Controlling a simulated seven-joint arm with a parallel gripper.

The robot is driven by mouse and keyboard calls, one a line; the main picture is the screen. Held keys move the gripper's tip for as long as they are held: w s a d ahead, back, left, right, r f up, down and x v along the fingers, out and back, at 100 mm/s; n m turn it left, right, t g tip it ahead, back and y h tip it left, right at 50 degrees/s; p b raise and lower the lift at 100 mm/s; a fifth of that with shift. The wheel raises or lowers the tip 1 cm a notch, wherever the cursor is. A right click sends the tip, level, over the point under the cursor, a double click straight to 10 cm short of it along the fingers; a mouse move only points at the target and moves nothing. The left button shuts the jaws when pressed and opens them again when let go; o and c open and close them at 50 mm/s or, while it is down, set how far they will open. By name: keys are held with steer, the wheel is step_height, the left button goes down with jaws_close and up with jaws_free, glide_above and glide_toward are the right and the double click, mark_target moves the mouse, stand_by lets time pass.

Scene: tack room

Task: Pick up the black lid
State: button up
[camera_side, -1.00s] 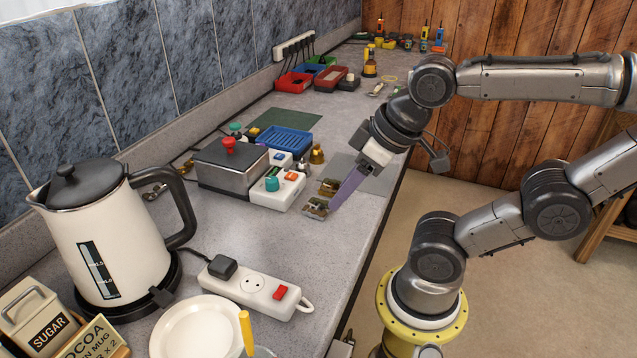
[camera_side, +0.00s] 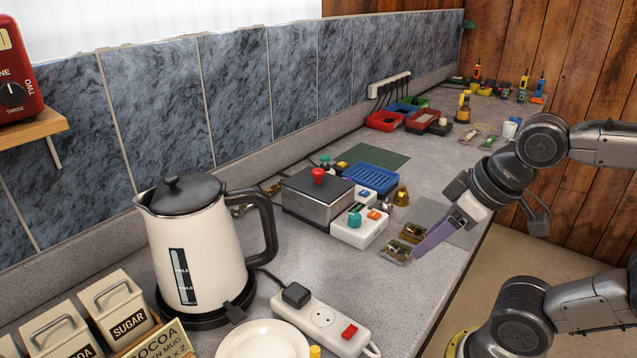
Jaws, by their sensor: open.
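A black lid (camera_side: 186,193) with a round knob sits on top of the white kettle (camera_side: 205,250), left of the middle of the picture. The kettle stands upright on its black base with its handle to the right. My gripper (camera_side: 418,252) is far to the right of the lid, low over the counter. Its purple fingers point down and left beside small circuit boards (camera_side: 402,247). The fingers overlap in this view, so the gap between them is hard to see. The gripper is open and nothing shows held in it.
A white power strip (camera_side: 325,322) and a plate (camera_side: 262,343) lie in front of the kettle. A grey metal box (camera_side: 317,200) with a red knob and a white box (camera_side: 358,228) stand between kettle and gripper. Labelled canisters (camera_side: 122,305) stand at front left.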

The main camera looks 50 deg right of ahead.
steer(key=shift+o, duration=1.2)
